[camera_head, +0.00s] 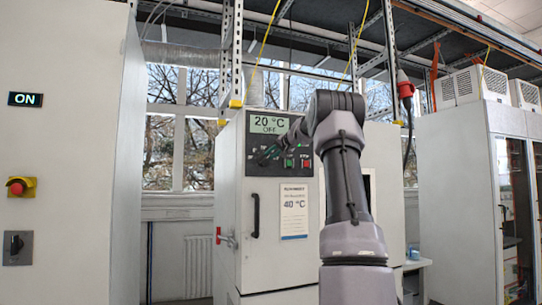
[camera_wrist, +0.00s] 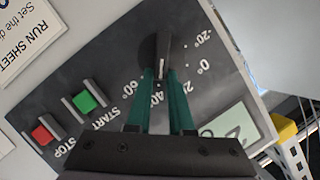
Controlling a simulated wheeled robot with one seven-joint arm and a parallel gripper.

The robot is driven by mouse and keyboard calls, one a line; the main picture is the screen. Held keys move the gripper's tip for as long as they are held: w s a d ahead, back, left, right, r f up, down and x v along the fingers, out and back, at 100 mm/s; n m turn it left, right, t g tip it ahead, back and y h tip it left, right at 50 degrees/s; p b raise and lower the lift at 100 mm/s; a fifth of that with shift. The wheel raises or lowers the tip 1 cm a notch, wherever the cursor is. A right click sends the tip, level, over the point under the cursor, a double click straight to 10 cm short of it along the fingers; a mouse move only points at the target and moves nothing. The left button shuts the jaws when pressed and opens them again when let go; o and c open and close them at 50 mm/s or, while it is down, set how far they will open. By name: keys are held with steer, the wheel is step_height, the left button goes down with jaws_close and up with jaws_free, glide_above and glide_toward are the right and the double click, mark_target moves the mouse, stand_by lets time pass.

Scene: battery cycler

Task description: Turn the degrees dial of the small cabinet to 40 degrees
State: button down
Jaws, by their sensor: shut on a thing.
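The small cabinet (camera_head: 270,225) stands in the middle of the head view, with a dark control panel at its top. Its display (camera_head: 268,123) reads 20 °C and OFF. The degrees dial (camera_wrist: 154,48) is a dark knob with a white line on it, in the upper middle of the wrist view. Marks such as -20°, 0°, 40 and 60 stand around it; some are partly covered by my fingers. My gripper (camera_wrist: 164,75) has green fingers shut on the dial from the front. In the head view my gripper (camera_head: 268,154) is small at the panel. I cannot tell exactly where the white line points.
A green START button (camera_wrist: 84,101) and a red STOP button (camera_wrist: 43,134) sit close beside the dial. A run sheet (camera_head: 294,211) on the door shows 40 °C. The door handle (camera_head: 255,216) sticks out below the panel. A tall white cabinet (camera_head: 75,150) stands at left.

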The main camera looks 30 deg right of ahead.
steer(key=c, duration=0.8)
jaws_free()
steer(key=shift+f, duration=0.1)
steer(key=v, duration=1.1)
steer(key=shift+w+a, duration=0.1)
steer(key=shift+a, duration=0.05)
